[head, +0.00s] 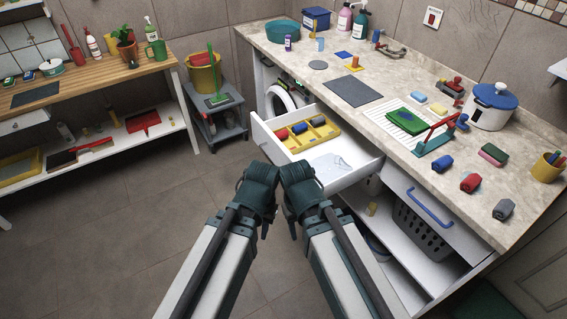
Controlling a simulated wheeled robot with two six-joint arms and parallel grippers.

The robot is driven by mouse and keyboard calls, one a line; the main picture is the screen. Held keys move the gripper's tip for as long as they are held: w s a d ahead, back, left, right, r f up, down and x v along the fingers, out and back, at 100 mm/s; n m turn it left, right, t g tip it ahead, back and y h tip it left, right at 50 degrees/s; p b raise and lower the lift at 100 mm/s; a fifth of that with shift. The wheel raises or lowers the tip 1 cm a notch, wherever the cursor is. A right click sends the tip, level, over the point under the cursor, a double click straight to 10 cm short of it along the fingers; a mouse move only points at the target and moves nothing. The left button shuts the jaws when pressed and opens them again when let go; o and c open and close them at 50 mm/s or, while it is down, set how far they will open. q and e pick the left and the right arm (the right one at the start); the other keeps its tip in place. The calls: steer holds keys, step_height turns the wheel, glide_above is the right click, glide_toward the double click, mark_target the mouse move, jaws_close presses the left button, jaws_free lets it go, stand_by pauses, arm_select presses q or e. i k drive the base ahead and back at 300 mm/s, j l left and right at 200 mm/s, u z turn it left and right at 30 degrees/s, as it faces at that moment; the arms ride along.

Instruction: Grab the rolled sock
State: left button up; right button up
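Several small rolled bundles that look like rolled socks are in view. A blue one (446,162), a red one (470,182) and a grey one (503,209) lie apart on the right part of the counter. Red (283,134), blue (300,128) and dark grey (319,121) ones sit in a yellow divided tray (327,133) inside the open drawer (368,158). My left gripper (258,190) and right gripper (299,188) are side by side in front of the drawer, away from all the bundles. Their fingertips are hidden, so their opening cannot be told.
Below is a grey basket (423,230). The floor (130,215) at left is clear.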

mark_target(472, 181)
steer(key=k+l+z, duration=0.1)
steer(key=z, duration=1.4)
